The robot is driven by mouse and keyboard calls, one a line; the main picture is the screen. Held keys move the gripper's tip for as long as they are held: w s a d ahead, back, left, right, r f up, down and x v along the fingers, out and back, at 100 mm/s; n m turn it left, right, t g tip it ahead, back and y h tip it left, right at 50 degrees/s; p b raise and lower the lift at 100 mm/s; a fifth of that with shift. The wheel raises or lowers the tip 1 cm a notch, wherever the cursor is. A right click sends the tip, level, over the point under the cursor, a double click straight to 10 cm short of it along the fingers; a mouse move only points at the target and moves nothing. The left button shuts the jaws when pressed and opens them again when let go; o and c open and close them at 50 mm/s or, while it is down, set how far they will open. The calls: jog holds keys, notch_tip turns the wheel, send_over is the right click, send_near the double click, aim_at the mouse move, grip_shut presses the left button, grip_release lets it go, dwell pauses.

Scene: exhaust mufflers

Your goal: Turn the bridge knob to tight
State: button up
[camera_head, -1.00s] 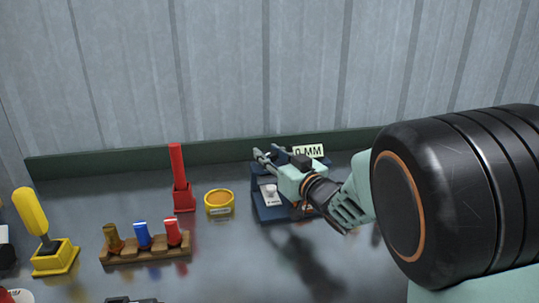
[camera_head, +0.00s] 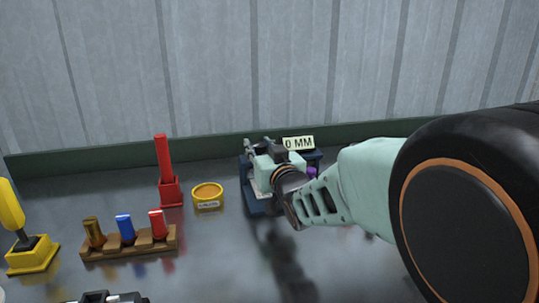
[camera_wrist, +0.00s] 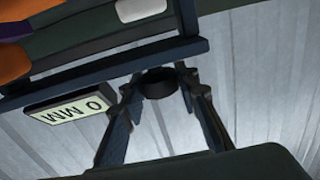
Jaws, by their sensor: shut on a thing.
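A dark round knob (camera_wrist: 160,83) shows in the wrist view below a dark blue bar. My gripper (camera_wrist: 161,88) has a fingertip on each side of it and is shut on it. In the head view my gripper (camera_head: 256,146) is at the top of a dark blue stand (camera_head: 257,207), and the arm hides the knob and much of the stand. A "0 MM" sign (camera_head: 298,143) stands at the back of the stand. The sign also shows upside down in the wrist view (camera_wrist: 72,110). I cannot read which way the knob is set.
Left of the stand are a yellow round dish (camera_head: 208,204), a red upright lever (camera_head: 165,160) and a wooden rack (camera_head: 130,250) with brown, blue and red pieces. A yellow lever (camera_head: 12,207) is at the far left. A low green wall edge (camera_head: 100,167) runs behind.

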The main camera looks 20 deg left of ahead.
jog(key=shift+s+a+f+m+t+h+b, duration=0.1)
jog(key=shift+m+t+h+b, duration=0.05)
jog(key=shift+m+t+h, duration=0.25)
jog(key=shift+f+m+t+h+b, duration=0.15)
jog(key=shift+m+t+h, duration=0.15)
jog(key=shift+h, duration=0.2)
jog(key=shift+r+m+t+h+p, duration=0.3)
jog(key=shift+m+t+h+p, duration=0.45)
jog(key=shift+h, duration=0.25)
jog(key=m+t+h+p, duration=0.1)
jog(key=m+h+p, duration=0.1)
jog(key=h+p, duration=0.1)
jog(key=shift+p, duration=0.55)
jog(key=shift+m+h+p, duration=0.25)
jog(key=shift+h+p, duration=0.05)
jog(key=shift+p, duration=0.05)
jog(key=shift+f+m+t+h+p, duration=0.1)
jog(key=shift+m+t+h+p, duration=0.25)
jog(key=shift+m+h+p, duration=0.25)
jog(key=o, duration=0.9)
jog(key=v, duration=1.2)
